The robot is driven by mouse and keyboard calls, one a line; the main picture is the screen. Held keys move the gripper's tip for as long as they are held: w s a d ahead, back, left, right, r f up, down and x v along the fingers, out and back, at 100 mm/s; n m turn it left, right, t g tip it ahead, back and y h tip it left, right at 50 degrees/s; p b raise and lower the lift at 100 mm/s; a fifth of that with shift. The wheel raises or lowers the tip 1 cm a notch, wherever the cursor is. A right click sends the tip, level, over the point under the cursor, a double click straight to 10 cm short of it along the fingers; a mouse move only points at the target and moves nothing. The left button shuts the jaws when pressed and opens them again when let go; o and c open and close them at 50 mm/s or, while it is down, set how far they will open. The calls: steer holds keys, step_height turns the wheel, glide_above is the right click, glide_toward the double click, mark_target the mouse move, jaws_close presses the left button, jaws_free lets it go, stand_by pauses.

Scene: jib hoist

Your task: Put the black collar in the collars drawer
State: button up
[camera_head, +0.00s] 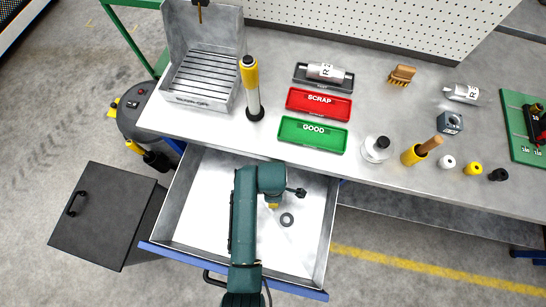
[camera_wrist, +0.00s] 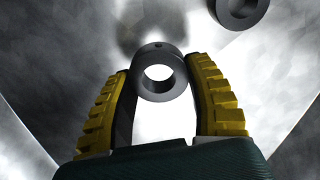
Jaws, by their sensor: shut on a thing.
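My gripper (camera_wrist: 160,85) is shut on a dark grey to black collar (camera_wrist: 142,82), a short ring with a small hole in its rim, held between the yellow-padded fingertips. In the head view, my gripper (camera_head: 273,205) is over the open drawer (camera_head: 192,225), inside its walls. The held collar cannot be made out clearly there. A second dark collar (camera_wrist: 236,14) shows at the upper right of the wrist view, apart from the held one. A grey ring (camera_head: 287,219) shows over the drawer floor beside my gripper. I see no label on the drawer.
The bench (camera_head: 220,131) runs behind the drawer, with a green GOOD tray (camera_head: 313,145), a red SCRAP tray (camera_head: 318,113) and a yellow-topped cylinder (camera_head: 250,85). A black lidded box (camera_head: 105,220) stands left of the drawer. Drawer walls surround my gripper.

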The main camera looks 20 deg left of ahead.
steer(key=shift+f, duration=0.95)
steer(key=shift+f, duration=0.15)
steer(key=o, duration=1.2)
step_height(320, 180, up, 12)
steer(key=p, duration=0.4)
steer(key=shift+p, duration=0.3)
